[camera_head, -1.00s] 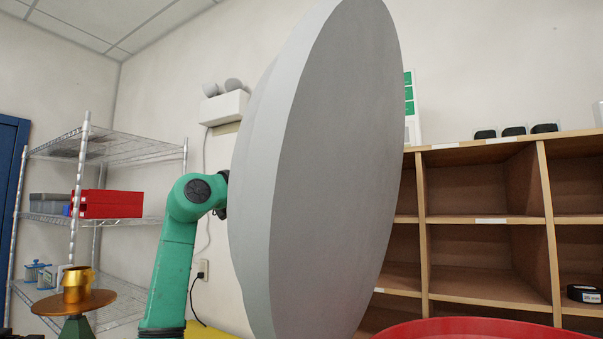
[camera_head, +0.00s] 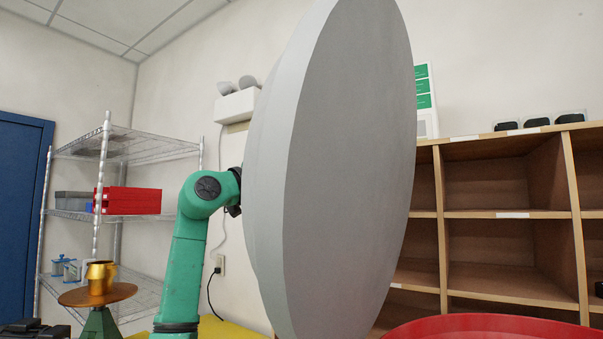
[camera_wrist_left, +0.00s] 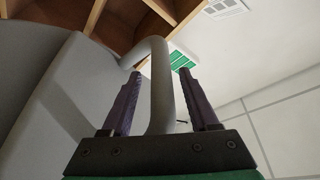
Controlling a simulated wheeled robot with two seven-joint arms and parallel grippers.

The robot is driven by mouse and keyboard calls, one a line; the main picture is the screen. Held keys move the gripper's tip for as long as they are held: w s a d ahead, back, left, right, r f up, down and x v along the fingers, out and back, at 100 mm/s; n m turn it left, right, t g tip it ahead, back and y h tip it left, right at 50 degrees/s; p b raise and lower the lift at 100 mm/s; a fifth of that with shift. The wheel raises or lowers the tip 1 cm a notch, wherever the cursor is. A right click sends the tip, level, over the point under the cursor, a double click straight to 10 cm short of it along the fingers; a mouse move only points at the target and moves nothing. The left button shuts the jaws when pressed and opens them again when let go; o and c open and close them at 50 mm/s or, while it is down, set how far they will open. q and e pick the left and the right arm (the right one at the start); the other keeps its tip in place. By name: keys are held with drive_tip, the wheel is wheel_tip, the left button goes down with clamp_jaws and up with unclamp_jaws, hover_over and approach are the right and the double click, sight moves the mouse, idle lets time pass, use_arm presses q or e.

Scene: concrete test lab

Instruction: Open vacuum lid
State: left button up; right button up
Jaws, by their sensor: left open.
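The lid (camera_head: 345,170) is a large grey disc standing nearly upright on edge, filling the middle of the head view. My green left arm reaches to its left side, where the left gripper (camera_head: 236,208) is mostly hidden by the lid. In the left wrist view the left gripper (camera_wrist_left: 160,76) is open, its two dark fingers on either side of a grey bent bar handle (camera_wrist_left: 160,95) on the lid (camera_wrist_left: 60,110). Whether a finger touches the handle cannot be told. A red rounded rim (camera_head: 490,325) shows at the bottom right, below the lid. My right gripper is not in view.
A wooden cubby shelf (camera_head: 505,213) stands behind on the right. A wire rack (camera_head: 125,143) with red bins (camera_head: 128,200) stands at the left. A brass-coloured piece on a round plate (camera_head: 98,292) is at the lower left, near my arm.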

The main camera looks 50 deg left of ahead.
use_arm(q)
drive_tip(key=b+v, duration=0.4)
drive_tip(key=v, duration=0.9)
drive_tip(key=shift+s, duration=0.25)
drive_tip(key=shift+f, duration=0.1)
